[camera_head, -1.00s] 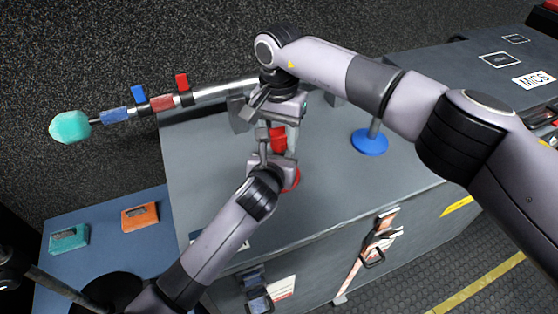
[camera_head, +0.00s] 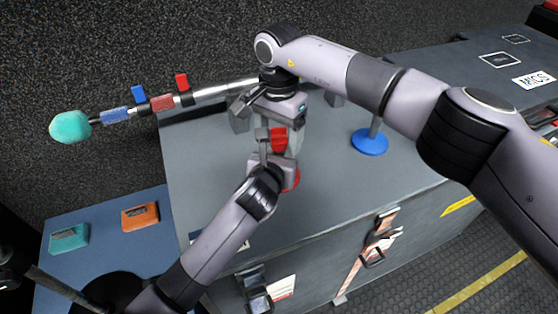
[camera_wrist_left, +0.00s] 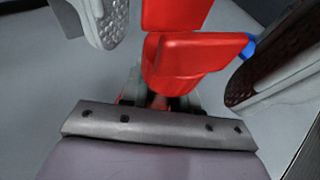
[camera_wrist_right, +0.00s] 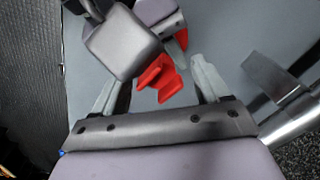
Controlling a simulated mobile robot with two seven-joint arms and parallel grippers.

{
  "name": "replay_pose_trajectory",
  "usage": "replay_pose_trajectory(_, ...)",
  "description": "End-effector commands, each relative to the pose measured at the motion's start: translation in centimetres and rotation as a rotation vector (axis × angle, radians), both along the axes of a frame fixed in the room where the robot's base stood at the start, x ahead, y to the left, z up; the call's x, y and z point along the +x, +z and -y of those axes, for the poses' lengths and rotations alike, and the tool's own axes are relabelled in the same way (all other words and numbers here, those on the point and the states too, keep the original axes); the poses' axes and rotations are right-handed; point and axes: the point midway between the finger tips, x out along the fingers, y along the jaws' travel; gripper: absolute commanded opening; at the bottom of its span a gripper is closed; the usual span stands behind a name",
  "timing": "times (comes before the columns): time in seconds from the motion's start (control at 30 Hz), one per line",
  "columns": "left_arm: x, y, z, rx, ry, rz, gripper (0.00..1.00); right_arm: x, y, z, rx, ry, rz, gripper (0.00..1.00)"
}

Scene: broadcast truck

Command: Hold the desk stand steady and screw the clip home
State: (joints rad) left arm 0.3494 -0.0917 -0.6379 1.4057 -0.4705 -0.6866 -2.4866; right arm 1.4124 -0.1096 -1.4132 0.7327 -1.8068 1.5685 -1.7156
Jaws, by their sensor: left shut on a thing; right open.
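The red clip (camera_head: 279,138) stands on top of the red desk stand, whose round base (camera_head: 293,179) shows partly behind my left gripper (camera_head: 275,155). My left gripper is shut on the stand low down; its grip point is largely hidden. In the left wrist view the clip's red jaws (camera_wrist_left: 185,52) rise between my fingers. My right gripper (camera_head: 281,127) is above, pointing down, open with its fingers on either side of the clip. In the right wrist view the clip (camera_wrist_right: 160,78) lies between the open fingers, apart from both.
A blue stand base (camera_head: 369,143) stands to the right on the grey case top (camera_head: 335,195). A boom pole (camera_head: 222,91) with a teal foam head (camera_head: 70,127) lies behind, held by a grey support (camera_head: 239,118). Orange (camera_head: 140,217) and teal (camera_head: 69,239) boxes sit lower left.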

Motion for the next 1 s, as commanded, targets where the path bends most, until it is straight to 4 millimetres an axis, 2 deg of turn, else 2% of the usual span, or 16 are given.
replay_pose_trajectory(0.33, 0.0, -0.1, 0.0, 0.001, 0.001, -0.002, 0.00, 0.1, 4.1, 0.1, -0.001, -0.001, 0.003, 0.75)
replay_pose_trajectory(0.6, 0.0, -0.1, 0.0, 0.001, 0.001, -0.002, 0.00, 0.0, 4.4, 0.0, 0.000, -0.001, 0.000, 0.75)
replay_pose_trajectory(0.63, 0.0, -0.1, 0.0, 0.001, 0.001, -0.002, 0.00, 0.0, 4.4, 0.0, 0.000, 0.000, 0.000, 0.70)
replay_pose_trajectory(0.67, 0.0, -0.1, 0.0, 0.001, 0.001, -0.002, 0.00, 0.0, 4.4, 0.0, 0.000, 0.003, 0.000, 0.70)
replay_pose_trajectory(1.0, 0.0, -0.1, 0.0, 0.001, 0.001, -0.002, 0.00, 0.0, 7.7, 0.0, 0.000, 0.190, -0.001, 0.70)
